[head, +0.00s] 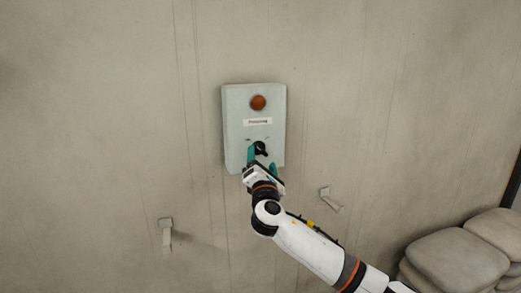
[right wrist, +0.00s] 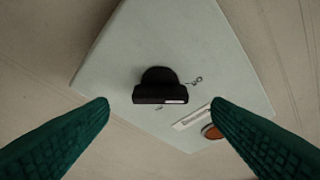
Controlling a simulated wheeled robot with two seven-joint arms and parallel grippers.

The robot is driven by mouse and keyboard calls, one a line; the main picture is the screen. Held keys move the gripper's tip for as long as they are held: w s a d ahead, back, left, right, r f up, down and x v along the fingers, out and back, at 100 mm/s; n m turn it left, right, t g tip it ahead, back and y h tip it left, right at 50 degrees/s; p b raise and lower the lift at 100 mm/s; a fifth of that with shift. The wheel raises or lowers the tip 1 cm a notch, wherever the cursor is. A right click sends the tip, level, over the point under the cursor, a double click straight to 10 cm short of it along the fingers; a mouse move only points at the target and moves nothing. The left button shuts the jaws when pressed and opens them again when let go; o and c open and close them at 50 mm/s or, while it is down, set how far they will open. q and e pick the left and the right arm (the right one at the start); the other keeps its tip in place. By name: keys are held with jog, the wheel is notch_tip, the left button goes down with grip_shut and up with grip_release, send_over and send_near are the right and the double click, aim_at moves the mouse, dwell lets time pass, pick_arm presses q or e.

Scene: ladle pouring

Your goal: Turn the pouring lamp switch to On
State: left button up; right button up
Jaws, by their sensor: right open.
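The pale switch box (head: 235,113) is fixed to the wall, with a round dark red-orange lamp (head: 258,102) and a white label strip (head: 258,122) above a black knob (head: 260,148). My right gripper (head: 262,161) is at the lower part of the box, its green fingers spread on either side of the knob. In the right wrist view the black knob (right wrist: 160,87) stands between and beyond the open fingertips (right wrist: 160,103), apart from both. The lamp (right wrist: 212,131) is partly hidden by one finger there. The lettering around the knob is too small to read. My left gripper is not in view.
Two small wall brackets (head: 166,232) and (head: 328,196) stick out below the box on either side. Grey stacked sacks (head: 458,259) fill the lower right corner. The wall around the box is otherwise bare.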

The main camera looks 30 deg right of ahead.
aim_at(261, 152)
jog(key=shift+p+x, duration=0.35)
jog(key=shift+x, duration=1.6)
jog(key=c, duration=1)
